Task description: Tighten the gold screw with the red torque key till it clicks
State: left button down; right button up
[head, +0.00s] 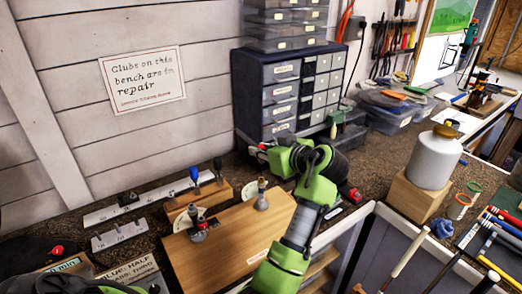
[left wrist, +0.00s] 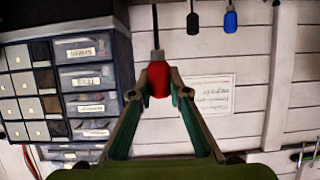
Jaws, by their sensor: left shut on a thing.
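My left gripper (left wrist: 159,92) is shut on the red handle of the torque key (left wrist: 158,76) in the left wrist view. The key's thin dark shaft runs away from the fingertips to the picture's edge, and its tip is out of frame. In the head view my left gripper (head: 268,152) is above the bench, in front of the drawer cabinet. A wooden board (head: 232,245) below it bears two small upright fittings (head: 262,195). The gold screw is too small to make out.
A wooden rack (head: 205,196) with blue- and black-handled tools stands left of the gripper. A drawer cabinet (head: 282,98) stands behind it. A white bottle (head: 434,157) on a wooden block is at right.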

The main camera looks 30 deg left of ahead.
pick_arm(q)
jog(key=shift+f+b, duration=0.85)
jog(key=shift+f, duration=0.1)
dwell(0.4)
jog(key=c, duration=1.8)
grip_release()
jog(key=shift+c, duration=0.2)
jog(key=shift+r, duration=0.1)
notch_tip(320, 180, up, 10)
jog(key=shift+f, duration=0.1)
